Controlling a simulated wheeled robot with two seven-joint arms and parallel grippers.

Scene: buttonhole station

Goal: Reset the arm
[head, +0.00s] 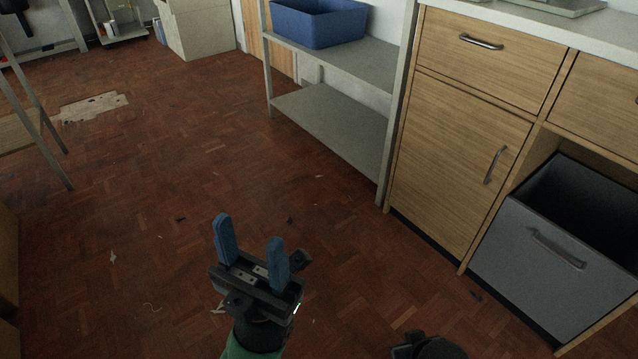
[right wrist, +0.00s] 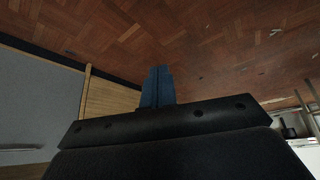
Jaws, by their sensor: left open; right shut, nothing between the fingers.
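My left gripper (head: 250,243) is in the lower middle of the head view, above the wooden floor. Its two blue fingers stand apart with nothing between them. My right gripper (right wrist: 158,86) shows in the right wrist view, its blue fingers together with nothing held. In the head view only a dark part of my right arm shows at the bottom edge, and its fingers are out of that picture.
A wooden cabinet (head: 455,150) and an open grey bin drawer (head: 550,270) stand at the right. A grey shelf (head: 335,120) holds a blue bin (head: 318,22). The parquet floor (head: 150,200) at the left is mostly free, with small scraps on it.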

